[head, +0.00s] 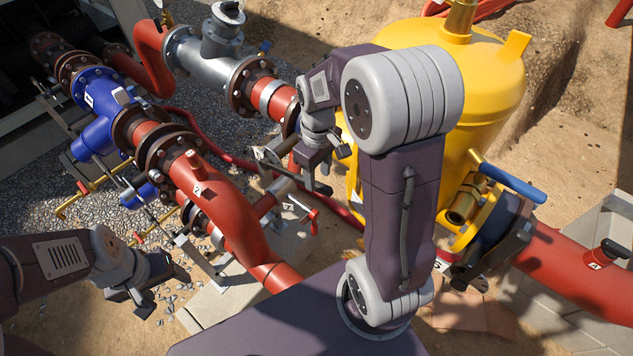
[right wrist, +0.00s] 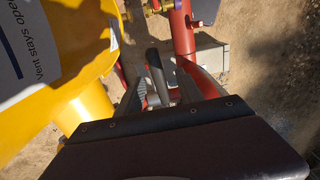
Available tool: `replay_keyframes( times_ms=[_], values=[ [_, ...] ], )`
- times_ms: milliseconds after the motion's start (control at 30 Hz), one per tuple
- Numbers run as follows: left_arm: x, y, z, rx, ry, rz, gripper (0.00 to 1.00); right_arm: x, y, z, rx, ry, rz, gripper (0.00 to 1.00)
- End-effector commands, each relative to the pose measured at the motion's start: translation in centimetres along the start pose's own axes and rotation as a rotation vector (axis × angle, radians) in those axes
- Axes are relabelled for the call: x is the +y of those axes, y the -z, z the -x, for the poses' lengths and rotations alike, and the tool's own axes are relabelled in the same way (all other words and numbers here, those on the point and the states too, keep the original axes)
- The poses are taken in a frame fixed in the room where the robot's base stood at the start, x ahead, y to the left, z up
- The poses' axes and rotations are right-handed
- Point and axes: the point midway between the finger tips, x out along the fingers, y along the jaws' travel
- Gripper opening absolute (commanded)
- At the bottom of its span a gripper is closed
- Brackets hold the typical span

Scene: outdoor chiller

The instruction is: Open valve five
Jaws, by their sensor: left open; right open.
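I cannot clearly read a number five on any tag. My right gripper (head: 322,168) is open and empty, left of the yellow tank. In the right wrist view a dark lever handle (right wrist: 156,76) shows between the open fingers (right wrist: 160,92); I cannot tell whether they touch it. A red-handled valve (head: 308,214) with a small white tag (head: 289,206) is just below the right gripper in the head view. A white tag (head: 443,265) near the tank's foot is too small to read. My left gripper (head: 163,292) is open and empty at lower left, over gravel.
The yellow tank (head: 490,75) stands close to my right arm. A blue-handled lever (head: 512,180) juts out at its right. Red pipes (head: 240,225) and a blue valve body (head: 95,100) fill the left. Sandy ground (head: 580,170) is free at right.

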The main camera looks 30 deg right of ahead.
Motion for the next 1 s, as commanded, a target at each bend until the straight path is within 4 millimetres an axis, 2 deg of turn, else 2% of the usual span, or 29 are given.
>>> replay_keyframes(
  times_ms=[100,233,367,567,633,733,1000],
  values=[
    [0.0,0.1,0.5,0.000,0.000,0.000,0.66,-0.1,-0.1,-2.4,-0.006,0.003,0.000,0.44],
    [0.0,0.1,0.7,0.000,0.000,0.000,0.66,0.0,-0.1,-4.3,-0.003,0.002,0.000,0.44],
    [0.0,0.1,0.7,0.000,0.000,0.000,0.66,0.0,0.0,-5.1,0.000,0.000,0.000,0.44],
    [0.0,0.1,0.7,0.000,0.000,0.000,0.66,0.0,0.0,-5.2,0.001,0.000,0.000,0.44],
    [0.0,0.1,0.7,0.000,0.000,0.000,0.66,0.0,0.0,-5.2,0.001,0.000,0.000,0.30],
    [0.0,0.1,0.7,0.000,0.000,0.000,0.66,0.0,0.0,-5.2,0.001,0.000,-0.001,0.02],
    [0.0,0.1,0.7,0.000,0.000,0.000,0.66,0.0,0.1,-5.1,0.005,-0.002,-0.001,0.00]
  ],
)
